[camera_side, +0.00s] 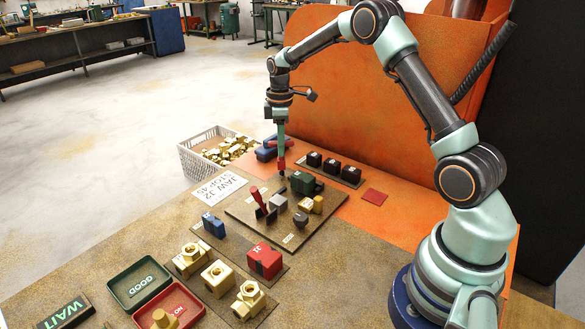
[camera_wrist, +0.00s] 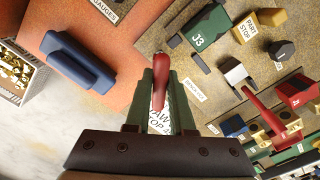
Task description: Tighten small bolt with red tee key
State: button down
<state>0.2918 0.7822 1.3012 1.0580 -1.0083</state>
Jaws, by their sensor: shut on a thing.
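My gripper (camera_side: 280,146) points down above the fixture plate (camera_side: 246,212), shut on the red tee key (camera_side: 281,164). In the wrist view, the red tee key (camera_wrist: 160,72) stands between the two green fingers of my gripper (camera_wrist: 161,92). The key's lower end is near the left side of the green J3 block (camera_side: 302,182), which also shows in the wrist view (camera_wrist: 207,36). A small dark round part (camera_wrist: 175,41), possibly the small bolt, sits beside that block. I cannot tell whether the key touches it.
A red lever (camera_side: 259,199) and a grey block (camera_side: 278,202) stand on the plate. A blue object (camera_side: 266,151) lies behind, near a basket of brass parts (camera_side: 182,160). Dark blocks (camera_side: 331,165) stand in a row to the right. A white label card (camera_side: 220,185) lies left.

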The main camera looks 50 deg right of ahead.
jog(key=n, duration=0.9)
jog(key=shift+n, duration=0.4)
jog(key=shift+f, duration=1.05)
dwell(2.7)
jog(key=shift+m, duration=1.2)
